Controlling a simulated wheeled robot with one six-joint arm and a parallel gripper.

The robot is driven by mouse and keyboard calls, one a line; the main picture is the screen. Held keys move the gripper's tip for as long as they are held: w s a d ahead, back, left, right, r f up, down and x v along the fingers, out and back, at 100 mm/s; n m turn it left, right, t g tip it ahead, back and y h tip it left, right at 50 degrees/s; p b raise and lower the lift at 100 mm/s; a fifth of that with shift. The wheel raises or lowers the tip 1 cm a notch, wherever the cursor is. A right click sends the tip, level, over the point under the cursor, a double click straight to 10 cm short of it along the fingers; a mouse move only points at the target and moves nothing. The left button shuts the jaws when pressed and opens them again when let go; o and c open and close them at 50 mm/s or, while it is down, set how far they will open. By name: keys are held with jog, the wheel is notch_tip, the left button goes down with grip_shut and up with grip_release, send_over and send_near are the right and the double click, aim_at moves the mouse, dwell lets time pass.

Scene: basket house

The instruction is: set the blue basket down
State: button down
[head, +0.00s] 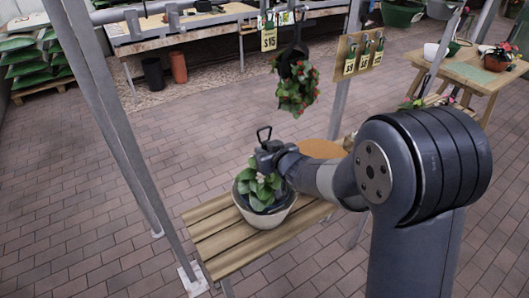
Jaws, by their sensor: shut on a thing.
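My gripper (268,152) is shut on the dark hanger of a basket, with the hook loop (263,133) standing up above the jaws. The basket, dark blue-grey, holds a leafy green plant (259,183) with a few pale pink flowers, directly below my gripper. The basket's dark side (262,205) shows inside the rim of a cream bowl (266,219). The bowl stands on a slatted wooden bench (218,243). I cannot tell whether the basket touches the bowl's bottom.
A dark hanging basket (294,68) with red flowers hangs behind. A round orange-brown surface (321,149) lies behind my arm. Metal posts (127,130) rise at the left. A wooden table (474,74) with plants stands at the right. The bench's left part is bare.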

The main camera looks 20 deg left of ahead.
jog(key=shift+f, duration=2.05)
jog(key=shift+f+b, duration=0.15)
jog(key=shift+b, duration=0.2)
jog(key=c, duration=1.8)
grip_release()
jog(key=shift+f, duration=0.2)
jog(key=shift+c, duration=0.2)
jog(key=o, duration=0.4)
jog(key=shift+o, duration=0.2)
jog(key=shift+r, duration=0.1)
jog(key=shift+r, duration=0.15)
jog(key=shift+s+d, duration=0.25)
jog(key=shift+d, duration=0.05)
jog(key=v, duration=1.1)
